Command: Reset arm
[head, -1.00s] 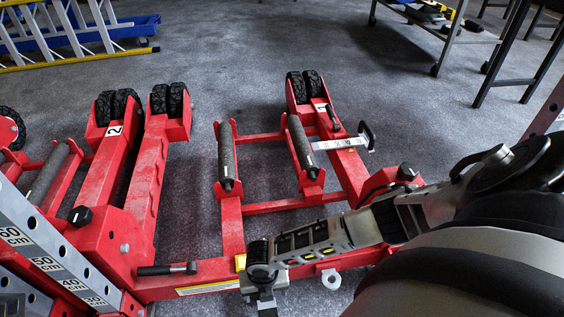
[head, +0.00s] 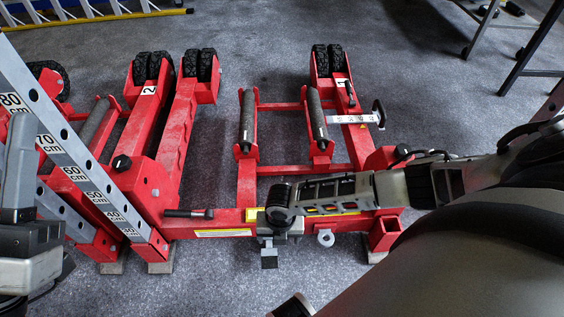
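The red trolley jack (head: 247,190) spans the middle of the head view. Its arm marked 2 (head: 142,100) and a parallel red beam end in black wheels at the left. Its arm marked 1 (head: 352,118) lies at the right, also with black wheels, and a silver bracket with a black handle (head: 378,115) sticks out beside it. My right arm comes in from the right across the front crossbar; its end (head: 268,255) hangs in front of the bar near a yellow label. Its fingers are too unclear to judge. Grey and black parts of my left arm show at the left edge; no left fingertips show.
A grey post with cm markings (head: 75,160) slants across the left. A short black lever (head: 188,213) lies on the front crossbar. Two black rollers (head: 247,122) stand inside the frame. A ladder (head: 90,10) and dark table legs (head: 530,60) stand behind. Grey floor is clear between.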

